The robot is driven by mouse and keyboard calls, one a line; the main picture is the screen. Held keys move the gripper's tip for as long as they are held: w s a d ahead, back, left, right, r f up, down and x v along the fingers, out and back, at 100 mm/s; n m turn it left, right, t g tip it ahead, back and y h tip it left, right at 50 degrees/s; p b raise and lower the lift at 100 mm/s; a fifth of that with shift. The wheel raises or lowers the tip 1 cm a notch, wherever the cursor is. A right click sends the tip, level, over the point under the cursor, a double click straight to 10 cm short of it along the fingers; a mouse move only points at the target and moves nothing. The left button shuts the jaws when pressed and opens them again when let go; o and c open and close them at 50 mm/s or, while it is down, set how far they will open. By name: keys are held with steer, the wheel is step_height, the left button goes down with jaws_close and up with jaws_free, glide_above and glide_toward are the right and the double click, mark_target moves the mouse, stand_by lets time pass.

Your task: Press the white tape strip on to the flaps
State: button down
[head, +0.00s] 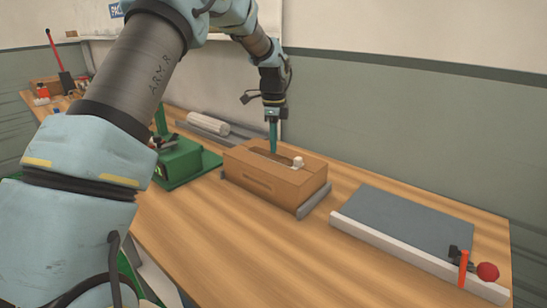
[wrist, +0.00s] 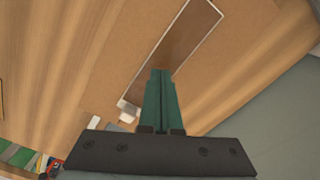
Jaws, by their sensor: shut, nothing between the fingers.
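A brown cardboard box (head: 262,184) stands on the wooden bench, its top facing up. On its top (wrist: 120,65) lies a long, darker brown strip with a pale white edge (wrist: 186,38); I cannot tell whether this is the tape or a gap between flaps. A small white piece (head: 297,161) sits at one end of it, and also shows in the wrist view (wrist: 128,108). My gripper (head: 273,151), with green fingers, is shut and empty. It points down over the strip, its fingertips (wrist: 160,73) covering part of it; contact cannot be told.
A green device (head: 184,163) stands left of the box. A grey bar (head: 313,202) lies along the box's right side. A grey board (head: 408,217) with a pale rail and a red knob (head: 487,271) is further right. A white roll (head: 208,127) lies behind. The front bench is clear.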

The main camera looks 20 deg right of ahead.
steer(key=shift+f+b, duration=0.35)
steer(key=shift+f, duration=0.5)
steer(key=shift+r, duration=0.15)
stand_by(0.8)
step_height(320, 180, up, 7)
steer(key=p, duration=0.5)
steer(key=shift+p, duration=0.4)
steer(key=s+a+r+n, duration=0.1)
steer(key=a+n, duration=0.4)
steer(key=a, duration=0.4)
steer(key=s+a+r+n, duration=0.15)
steer(key=a+n, duration=0.35)
steer(key=a, duration=0.5)
steer(key=s+a+f+n+t, duration=0.1)
steer(key=s+a+f+n, duration=0.1)
steer(key=s+a+n, duration=1.1)
steer(key=s+a, duration=0.2)
steer(key=a, duration=0.3)
steer(key=shift+f+n+t, duration=0.15)
steer(key=shift+n+t, duration=0.15)
